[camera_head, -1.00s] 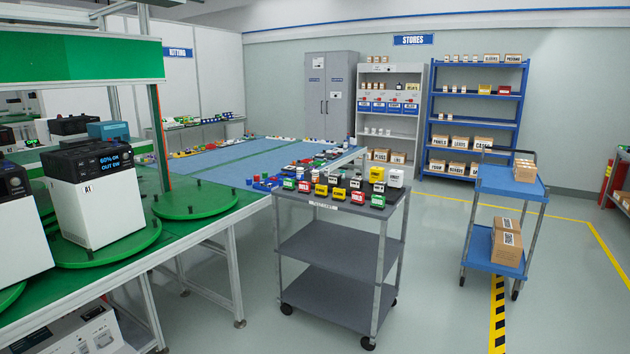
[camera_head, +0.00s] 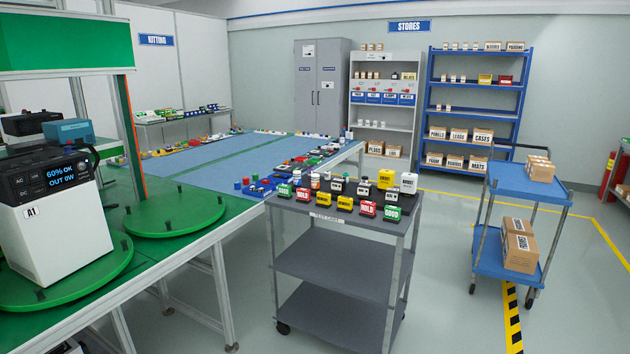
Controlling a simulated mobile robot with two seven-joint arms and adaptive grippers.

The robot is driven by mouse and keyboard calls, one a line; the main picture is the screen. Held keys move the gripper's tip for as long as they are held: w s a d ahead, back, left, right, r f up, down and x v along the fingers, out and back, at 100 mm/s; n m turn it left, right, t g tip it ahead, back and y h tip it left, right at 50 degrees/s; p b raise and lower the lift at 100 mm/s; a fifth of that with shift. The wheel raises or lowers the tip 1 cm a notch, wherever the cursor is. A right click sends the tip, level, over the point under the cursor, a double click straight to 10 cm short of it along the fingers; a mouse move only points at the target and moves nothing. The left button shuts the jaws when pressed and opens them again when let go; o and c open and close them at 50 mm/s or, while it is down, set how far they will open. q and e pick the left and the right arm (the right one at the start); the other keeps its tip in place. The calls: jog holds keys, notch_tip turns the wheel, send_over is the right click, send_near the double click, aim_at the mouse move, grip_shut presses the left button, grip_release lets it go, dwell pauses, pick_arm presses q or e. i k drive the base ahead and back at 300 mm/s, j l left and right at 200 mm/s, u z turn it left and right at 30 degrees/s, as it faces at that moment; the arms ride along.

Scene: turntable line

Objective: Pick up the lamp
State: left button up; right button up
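I cannot pick out a lamp with certainty. The grey cart (camera_head: 340,266) in the middle carries several small labelled items on its top: green ones such as the front right one (camera_head: 391,213), red ones marked HOLD (camera_head: 367,208), yellow ones (camera_head: 345,203), and white and black ones behind. A larger yellow item (camera_head: 386,179) and a white item (camera_head: 408,183) stand at the back right of the top. Neither of my grippers is in view.
A green-topped bench (camera_head: 190,246) with round green turntables (camera_head: 174,222) and a white unit marked A1 (camera_head: 52,240) stands at left. A blue table (camera_head: 215,160) lies behind. A blue trolley (camera_head: 510,181) with boxes stands at right. Floor between cart and trolley is clear.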

aim_at(315, 178)
jog(key=i+j, duration=0.2)
jog(key=i, duration=0.2)
jog(key=i+j+z, duration=0.1)
jog(key=i, duration=0.35)
jog(key=i+j, duration=0.3)
jog(key=i+l+z, duration=0.05)
jog(key=i, duration=0.05)
